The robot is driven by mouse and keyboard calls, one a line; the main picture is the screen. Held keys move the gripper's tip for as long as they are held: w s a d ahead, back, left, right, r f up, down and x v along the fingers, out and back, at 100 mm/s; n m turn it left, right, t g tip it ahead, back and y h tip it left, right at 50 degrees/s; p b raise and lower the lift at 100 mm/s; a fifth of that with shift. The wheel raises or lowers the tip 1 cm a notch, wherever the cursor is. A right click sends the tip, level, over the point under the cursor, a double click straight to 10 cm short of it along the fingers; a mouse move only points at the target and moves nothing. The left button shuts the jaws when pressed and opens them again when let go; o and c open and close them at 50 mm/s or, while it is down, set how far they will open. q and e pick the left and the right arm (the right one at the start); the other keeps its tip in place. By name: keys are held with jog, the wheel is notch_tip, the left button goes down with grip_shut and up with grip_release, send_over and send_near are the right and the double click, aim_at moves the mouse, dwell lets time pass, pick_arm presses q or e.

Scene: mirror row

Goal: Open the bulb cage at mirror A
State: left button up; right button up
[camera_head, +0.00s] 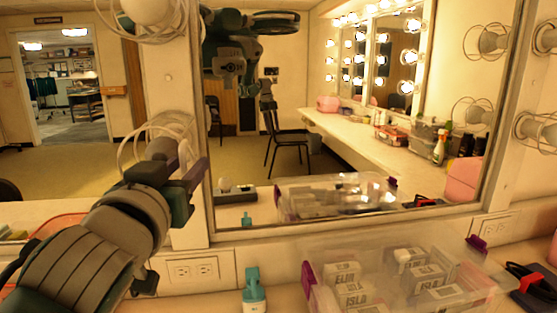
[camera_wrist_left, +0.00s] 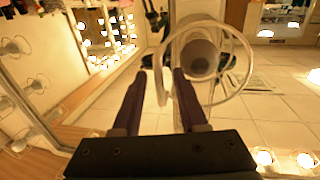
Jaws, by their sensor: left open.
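A bulb cage (camera_head: 168,132) of pale wire sits on the left frame of the mirror (camera_head: 350,130) in the head view. The cage's latch is not clear. My right gripper is not in view.
Another caged bulb (camera_head: 152,15) is higher on the left frame, and more (camera_head: 537,130) are on the right. A clear bin (camera_head: 385,250) of boxed bulbs and a teal-topped bottle (camera_head: 253,290) stand on the counter below. The mirror reflects the room and robot.

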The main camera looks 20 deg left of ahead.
pick_arm(q)
jog(key=shift+s, duration=0.1)
jog(key=shift+c, duration=0.4)
grip_shut()
jog(key=shift+d, duration=0.15)
dwell(0.7)
